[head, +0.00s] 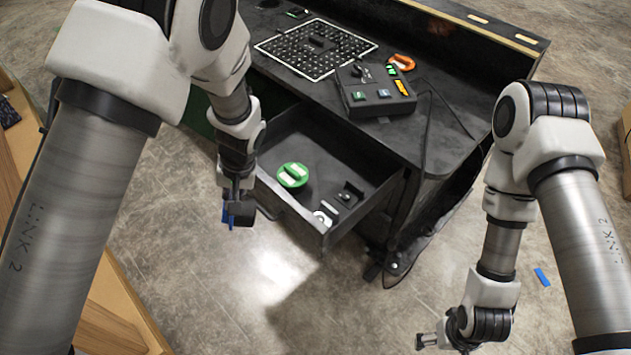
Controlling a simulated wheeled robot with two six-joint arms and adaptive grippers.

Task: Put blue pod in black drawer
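My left gripper (238,208) points down just outside the front left of the open black drawer. A small blue thing, which looks like the blue pod (228,218), shows at its fingertips. The fingers look shut on it, though they hide much of it. The black drawer (275,205) is pulled out from under the black console. It holds a round green piece (293,175), a white disc (323,218) and a small black piece (350,195). My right gripper (424,340) is low at the bottom, over the floor, with its fingers apart and nothing between them.
On the black console top (455,120) are a perforated board (315,48), a control box with coloured buttons (375,92), and an orange ring-shaped piece (402,62). A cable hangs near the right corner. A blue strip (542,276) lies on the floor at right.

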